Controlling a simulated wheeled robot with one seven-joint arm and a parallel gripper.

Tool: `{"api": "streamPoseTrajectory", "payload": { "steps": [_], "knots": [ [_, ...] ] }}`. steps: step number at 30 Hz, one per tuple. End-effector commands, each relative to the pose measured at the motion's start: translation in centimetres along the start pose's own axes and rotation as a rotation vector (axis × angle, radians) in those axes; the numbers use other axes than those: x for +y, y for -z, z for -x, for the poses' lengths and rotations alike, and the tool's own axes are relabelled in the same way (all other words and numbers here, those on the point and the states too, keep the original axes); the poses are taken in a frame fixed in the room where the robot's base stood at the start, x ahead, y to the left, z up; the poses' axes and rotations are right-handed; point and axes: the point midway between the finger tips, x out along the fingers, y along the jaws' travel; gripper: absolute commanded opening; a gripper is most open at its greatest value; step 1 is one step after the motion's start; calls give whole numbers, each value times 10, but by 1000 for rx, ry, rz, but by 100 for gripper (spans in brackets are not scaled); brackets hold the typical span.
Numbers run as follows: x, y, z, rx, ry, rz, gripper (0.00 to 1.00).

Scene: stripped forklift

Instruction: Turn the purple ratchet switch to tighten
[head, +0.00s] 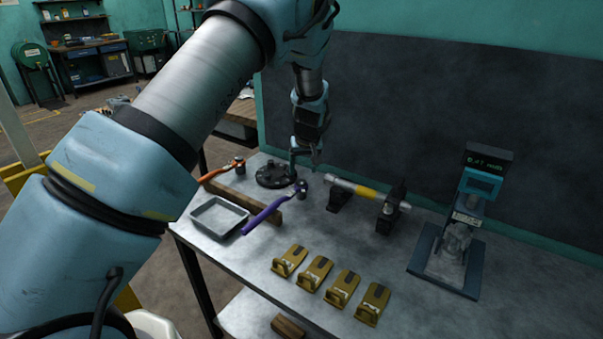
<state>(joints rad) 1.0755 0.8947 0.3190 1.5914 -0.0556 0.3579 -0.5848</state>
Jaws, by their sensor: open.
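The purple ratchet (262,217) lies across a wooden block on the grey workbench, its handle toward the lower left and its dark head (300,188) at the upper right. Its switch is too small to make out. My gripper (302,158) points down above the bench, near a round black fixture and a little up from the ratchet head. It is open and appears empty. I cannot tell how far it is above the ratchet.
An orange ratchet (219,172) and a grey tray (218,216) are at the left. A black round fixture (270,177) is behind. A shaft (352,188) on stands, several brass clamps (342,288) and a display device (482,185) are to the right.

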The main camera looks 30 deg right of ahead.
Motion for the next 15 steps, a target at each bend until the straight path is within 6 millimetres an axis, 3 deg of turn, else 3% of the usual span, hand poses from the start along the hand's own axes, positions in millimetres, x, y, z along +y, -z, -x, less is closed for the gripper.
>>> {"api": "streamPoseTrajectory", "payload": {
  "steps": [7,15],
  "knots": [
    [-1,1,-36,-1,1,0,71],
    [0,1,-54,0,0,1,71]
  ]
}}
